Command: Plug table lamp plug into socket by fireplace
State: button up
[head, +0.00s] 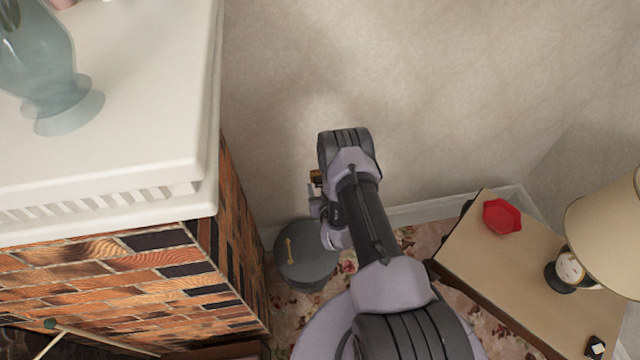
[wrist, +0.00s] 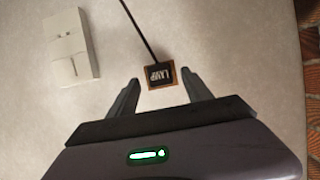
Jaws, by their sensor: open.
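The plug (wrist: 161,75), a small dark block labelled "LAMP" with a brown-orange edge, shows in the wrist view between the fingertips of my gripper (wrist: 162,78). My gripper is open, with a gap showing on both sides of the plug. A dark cord (wrist: 138,30) runs up from the plug. A white socket plate (wrist: 67,47) is on the pale surface to the left of my gripper, apart from the plug. The table lamp (head: 610,235), with a cream shade, stands on the side table at right. In the head view my fingertips are mostly hidden.
The brick fireplace (head: 130,285) with its white mantel (head: 120,130) is on the left. A grey round stool (head: 307,260) stands beside it. The side table (head: 490,265) holds a red dish (head: 501,216). The wall (head: 450,90) behind my arm is bare.

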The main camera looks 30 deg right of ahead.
jog(key=shift+x, duration=1.2)
jog(key=shift+r, duration=0.1)
jog(key=shift+c, duration=0.5)
grip_shut()
jog(key=shift+s, duration=0.1)
jog(key=shift+s+a+p, duration=0.3)
jog(key=shift+s+p, duration=0.25)
jog(key=shift+s, duration=0.35)
jog(key=shift+s+a+p, duration=0.25)
jog(key=shift+s+p, duration=0.3)
jog(key=shift+s, duration=0.4)
jog(key=shift+s+a+p, duration=0.3)
jog(key=shift+s+p, duration=0.25)
jog(key=shift+s, duration=0.35)
